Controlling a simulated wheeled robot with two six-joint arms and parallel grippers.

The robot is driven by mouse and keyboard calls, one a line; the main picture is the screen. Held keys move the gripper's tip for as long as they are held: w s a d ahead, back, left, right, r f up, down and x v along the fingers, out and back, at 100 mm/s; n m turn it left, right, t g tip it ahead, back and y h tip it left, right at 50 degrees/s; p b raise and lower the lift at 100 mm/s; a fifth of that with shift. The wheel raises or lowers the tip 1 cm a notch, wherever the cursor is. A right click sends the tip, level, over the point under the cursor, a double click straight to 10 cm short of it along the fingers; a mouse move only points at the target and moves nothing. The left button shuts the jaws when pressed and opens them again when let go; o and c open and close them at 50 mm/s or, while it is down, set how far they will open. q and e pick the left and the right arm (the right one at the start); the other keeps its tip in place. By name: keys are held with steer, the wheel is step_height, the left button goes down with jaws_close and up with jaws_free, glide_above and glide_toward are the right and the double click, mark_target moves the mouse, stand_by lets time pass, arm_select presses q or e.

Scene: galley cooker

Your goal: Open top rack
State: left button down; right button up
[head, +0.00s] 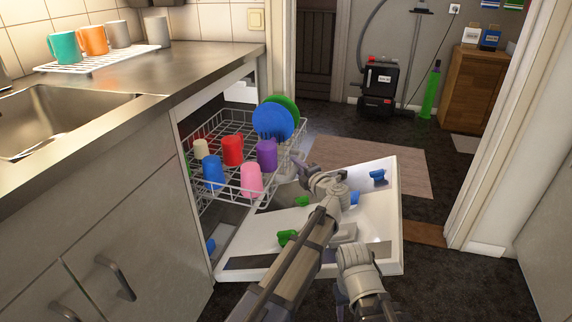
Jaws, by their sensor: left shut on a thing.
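The top rack (213,184) is a white wire basket, drawn out of the dishwasher under the counter. It holds several cups in red, blue, pink, purple and cream, with a blue plate (272,121) and a green plate (292,108) upright at its far right. My left gripper (302,167) is at the right, outer side of the rack and shut on its edge; the exact contact is small and partly hidden by my wrist. My right arm shows at the bottom centre, but its fingers cannot be made out.
The white dishwasher door (388,215) lies open below the rack, with blue and green pieces on it. A steel counter (180,70) with a sink (50,115) and a cup tray (95,62) is at left. A rug (375,164) and dark floor lie beyond.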

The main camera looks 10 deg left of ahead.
arm_select(q)
steer(key=shift+s+d, duration=0.15)
steer(key=shift+d, duration=1.5)
arm_select(e)
steer(key=shift+d, duration=0.5)
arm_select(q)
steer(key=c, duration=0.7)
jaws_free()
steer(key=shift+s, duration=0.1)
arm_select(e)
steer(key=shift+d, duration=0.1)
